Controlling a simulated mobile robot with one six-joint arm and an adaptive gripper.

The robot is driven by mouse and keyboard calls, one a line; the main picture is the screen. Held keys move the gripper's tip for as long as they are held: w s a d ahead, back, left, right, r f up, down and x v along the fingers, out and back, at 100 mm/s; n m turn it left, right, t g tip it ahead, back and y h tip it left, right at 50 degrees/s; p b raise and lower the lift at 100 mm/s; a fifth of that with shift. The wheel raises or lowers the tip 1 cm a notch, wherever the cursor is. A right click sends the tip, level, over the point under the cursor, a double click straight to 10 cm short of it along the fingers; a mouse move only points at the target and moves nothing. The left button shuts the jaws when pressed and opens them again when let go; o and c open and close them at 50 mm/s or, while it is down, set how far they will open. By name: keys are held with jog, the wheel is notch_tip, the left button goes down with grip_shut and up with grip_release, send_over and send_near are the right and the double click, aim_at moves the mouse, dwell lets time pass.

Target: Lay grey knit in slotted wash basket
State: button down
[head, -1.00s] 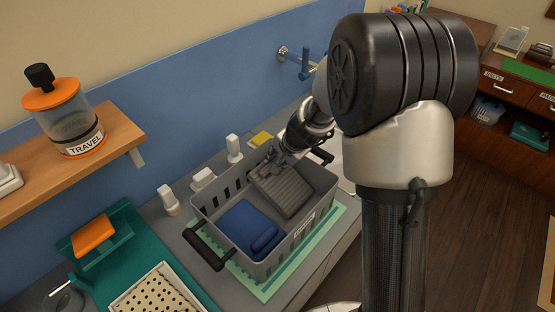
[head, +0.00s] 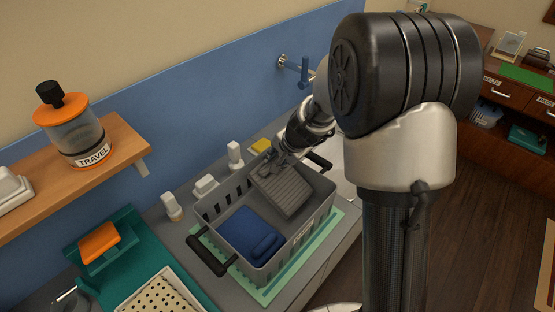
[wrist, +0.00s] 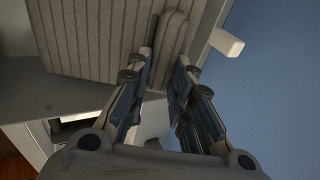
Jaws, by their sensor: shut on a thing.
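The grey knit (head: 283,190) is a folded, ribbed piece in the far half of the slotted wash basket (head: 309,226), beside a folded blue cloth. My gripper (head: 276,168) reaches in over the basket's far end and is shut on the knit's upper edge. In the wrist view the ribbed grey knit (wrist: 95,38) fills the upper left, with a fold of it between the fingers of my gripper (wrist: 168,55). The knit looks tilted in the basket. Whether its underside touches the basket floor is hidden.
The blue folded cloth (head: 250,232) fills the basket's near half. The basket stands on a green mat (head: 262,292) on a grey counter. White bottles (head: 235,155) and a yellow sponge (head: 261,146) stand along the wall. A perforated tray (head: 160,292) lies at the front left.

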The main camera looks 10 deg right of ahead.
jog(key=shift+r+p, duration=2.9)
jog(key=shift+r, duration=0.6)
jog(key=shift+f, duration=0.15)
jog(key=shift+f+b, duration=5.35)
jog(key=shift+b, duration=0.3)
jog(key=shift+r+p, duration=4.85)
jog(key=shift+r, duration=0.65)
jog(key=shift+w+p, duration=0.1)
jog(key=shift+p, duration=1)
